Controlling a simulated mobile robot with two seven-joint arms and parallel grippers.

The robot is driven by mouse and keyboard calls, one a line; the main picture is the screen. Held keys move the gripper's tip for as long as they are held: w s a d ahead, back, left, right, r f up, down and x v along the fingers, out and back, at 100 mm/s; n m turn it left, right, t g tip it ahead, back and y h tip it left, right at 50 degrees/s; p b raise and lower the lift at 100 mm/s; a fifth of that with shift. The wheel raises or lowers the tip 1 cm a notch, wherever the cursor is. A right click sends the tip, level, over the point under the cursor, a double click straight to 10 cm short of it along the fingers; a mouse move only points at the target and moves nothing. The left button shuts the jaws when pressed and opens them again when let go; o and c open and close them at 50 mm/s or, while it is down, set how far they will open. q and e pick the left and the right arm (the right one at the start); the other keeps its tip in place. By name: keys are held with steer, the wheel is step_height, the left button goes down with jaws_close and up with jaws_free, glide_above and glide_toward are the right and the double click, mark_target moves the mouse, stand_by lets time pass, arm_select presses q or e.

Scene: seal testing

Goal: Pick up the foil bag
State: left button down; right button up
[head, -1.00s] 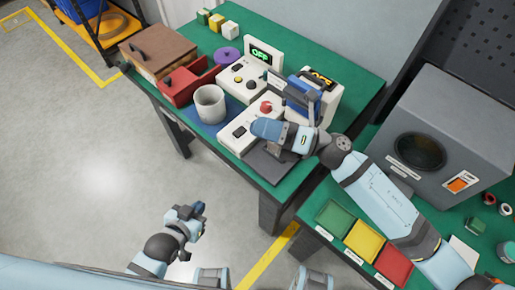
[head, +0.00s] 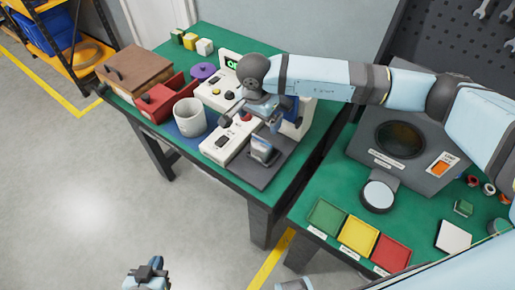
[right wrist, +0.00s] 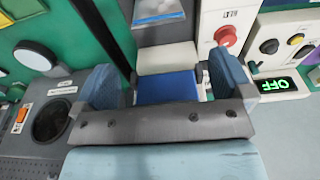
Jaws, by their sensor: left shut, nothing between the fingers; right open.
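What looks like the foil bag (head: 262,148), small and silvery with a bluish face, is at the dark grey plate in front of the white machine on the green table. In the right wrist view a pale blue-grey packet, probably the same bag (right wrist: 158,10), shows at the top edge, cut off. My right gripper (head: 262,112) is over the machine, just behind the bag. Its fingers (right wrist: 165,80) are open, with the machine's blue part (right wrist: 167,88) visible between them and nothing held. My left gripper (head: 150,268) is shut and empty over the floor at the bottom.
A grey chamber (head: 400,145) and green, yellow (head: 359,235) and red trays are on the right-hand table.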

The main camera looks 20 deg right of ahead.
glide_toward(262, 141)
steer(key=shift+s+a+f+p, duration=0.15)
steer(key=shift+s+f, duration=0.1)
steer(key=shift+s, duration=0.25)
steer(key=shift+s+a+f+p, duration=0.15)
steer(key=shift+s+f, duration=0.1)
steer(key=shift+s, duration=0.2)
steer(key=f, duration=0.1)
steer(key=f+p, duration=0.1)
steer(key=f, duration=0.2)
steer(key=shift+d+f, duration=0.15)
steer(key=shift+d, duration=0.15)
steer(key=shift+f, duration=0.45)
steer(key=c, duration=1)
